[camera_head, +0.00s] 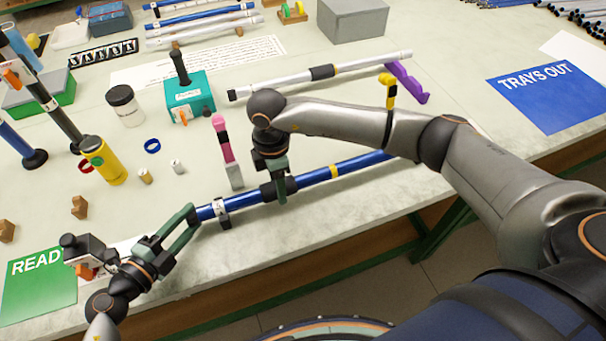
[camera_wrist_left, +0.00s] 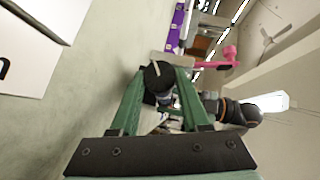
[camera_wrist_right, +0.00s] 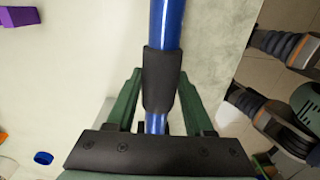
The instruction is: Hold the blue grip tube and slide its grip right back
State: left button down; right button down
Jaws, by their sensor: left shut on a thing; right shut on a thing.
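The blue grip tube (camera_head: 309,179) runs slantwise near the table's front edge, with a yellow band and a white band on it. My left gripper (camera_head: 193,217) is shut on its left end; in the left wrist view a black end (camera_wrist_left: 158,78) of the tube sits between the fingers (camera_wrist_left: 160,100). The black grip (camera_head: 267,191) is around the tube, between the two bands. My right gripper (camera_head: 281,190) is shut on the grip; in the right wrist view the grip (camera_wrist_right: 161,78) reaches between the fingers (camera_wrist_right: 160,95), with blue tube showing on both sides of it.
A pink-handled tool (camera_head: 222,140) stands close behind the tube. A teal box (camera_head: 190,96), a white tube (camera_head: 290,81) and a purple bracket (camera_head: 408,82) lie further back. A yellow bottle (camera_head: 104,160) stands at left. A blue sign (camera_head: 550,92) lies at right.

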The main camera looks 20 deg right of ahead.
aim_at(254, 192)
pick_arm(q)
jog(key=shift+s+d, duration=0.1)
pick_arm(e)
jog(key=a, duration=0.5)
jog(key=shift+w+a, duration=0.15)
jog(key=shift+a, duration=0.1)
jog(key=shift+c, duration=1.4)
grip_release()
jog(key=shift+d, duration=0.1)
pick_arm(q)
jog(key=shift+f, duration=0.1)
pick_arm(e)
notch_tip(254, 192, up, 12)
jog(key=shift+w, duration=0.35)
pick_arm(q)
jog(key=shift+c, duration=1.5)
grip_release()
